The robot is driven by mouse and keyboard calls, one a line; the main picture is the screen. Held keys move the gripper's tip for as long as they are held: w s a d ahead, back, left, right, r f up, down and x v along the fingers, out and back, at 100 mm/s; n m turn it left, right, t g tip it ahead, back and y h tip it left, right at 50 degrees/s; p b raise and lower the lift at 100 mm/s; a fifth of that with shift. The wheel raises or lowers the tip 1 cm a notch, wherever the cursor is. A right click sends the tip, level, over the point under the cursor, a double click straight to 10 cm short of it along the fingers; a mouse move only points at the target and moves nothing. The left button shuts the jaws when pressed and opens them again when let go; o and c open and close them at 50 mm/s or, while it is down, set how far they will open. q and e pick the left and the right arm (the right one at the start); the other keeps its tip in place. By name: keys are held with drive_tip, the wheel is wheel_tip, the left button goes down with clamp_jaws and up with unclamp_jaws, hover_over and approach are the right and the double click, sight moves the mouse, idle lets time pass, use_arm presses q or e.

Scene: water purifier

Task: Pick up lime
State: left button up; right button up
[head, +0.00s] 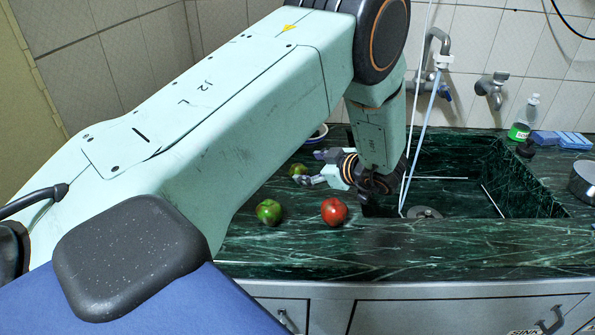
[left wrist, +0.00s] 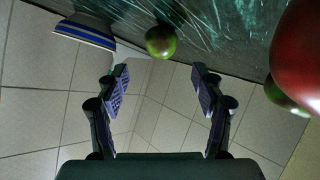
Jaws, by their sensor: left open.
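A small round green fruit (head: 298,170), which looks like the lime, sits on the dark green marble counter, just left of my left gripper (head: 312,169). In the left wrist view this lime (left wrist: 161,41) shows beyond the gap between the two fingers of my left gripper (left wrist: 161,88). The fingers are spread, with nothing between them, and do not touch it. A larger green fruit (head: 269,212) with a brownish patch lies nearer the counter's front. My right gripper is not in view.
A red tomato (head: 334,211) sits right of the larger green fruit; it also fills the right edge of the left wrist view (left wrist: 300,48). A blue-striped bowl (left wrist: 84,32) stands near the lime. The sink (head: 465,199) opens to the right.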

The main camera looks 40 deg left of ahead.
sight(301, 168)
use_arm(q)
drive_tip(key=x, duration=0.4)
drive_tip(key=shift+w+f+b, duration=0.15)
drive_tip(key=shift+f+b, duration=0.2)
drive_tip(key=shift+f, duration=0.15)
drive_tip(key=shift+s+a, duration=0.2)
drive_tip(key=shift+a, duration=0.25)
drive_tip(key=shift+w+d+f, duration=0.1)
drive_tip(key=shift+w+d, duration=0.05)
drive_tip(key=shift+w, duration=0.05)
drive_tip(key=c, duration=0.4)
drive_tip(key=shift+s, duration=0.15)
drive_tip(key=c, duration=0.8)
